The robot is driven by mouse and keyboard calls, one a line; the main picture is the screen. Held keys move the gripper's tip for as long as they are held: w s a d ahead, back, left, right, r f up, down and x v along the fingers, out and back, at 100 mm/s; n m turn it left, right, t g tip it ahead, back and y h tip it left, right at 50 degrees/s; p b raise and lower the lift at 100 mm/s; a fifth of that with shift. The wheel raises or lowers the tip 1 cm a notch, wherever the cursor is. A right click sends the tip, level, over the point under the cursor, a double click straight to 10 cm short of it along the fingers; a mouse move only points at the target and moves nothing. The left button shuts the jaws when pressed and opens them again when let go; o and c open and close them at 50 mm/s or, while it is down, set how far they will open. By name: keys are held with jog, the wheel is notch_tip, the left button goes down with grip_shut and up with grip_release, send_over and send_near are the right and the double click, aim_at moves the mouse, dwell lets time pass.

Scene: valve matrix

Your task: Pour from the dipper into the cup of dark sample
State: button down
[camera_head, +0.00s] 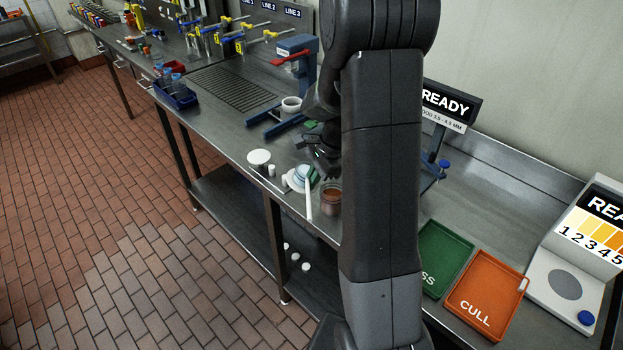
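A clear cup with brown contents (330,203) stands near the front edge of the steel bench, just left of my arm and partly hidden by it. A long white handle (308,205), which looks like part of the dipper, slants down just left of the cup. A pale rounded piece with green (303,175) is at its top; I cannot tell whether this is the dipper's bowl. My gripper (322,165) is dark and sits just above and behind these things, partly hidden by my arm. Its fingers are too small and dark to show whether they hold the handle.
A round white lid or dish (259,157) and small white pieces lie left of the cup. A green tray (444,258) and an orange CULL tray (487,298) lie right of my arm.

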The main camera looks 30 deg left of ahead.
jog(key=shift+w+d+r+g+y, duration=0.15)
jog(key=shift+w+d+g+y, duration=0.2)
jog(key=shift+d+y, duration=0.35)
jog(key=shift+w+d+r+g+y, duration=0.1)
jog(key=shift+w+d+g+y, duration=0.25)
jog(key=shift+d+y, duration=0.3)
dwell(3.9)
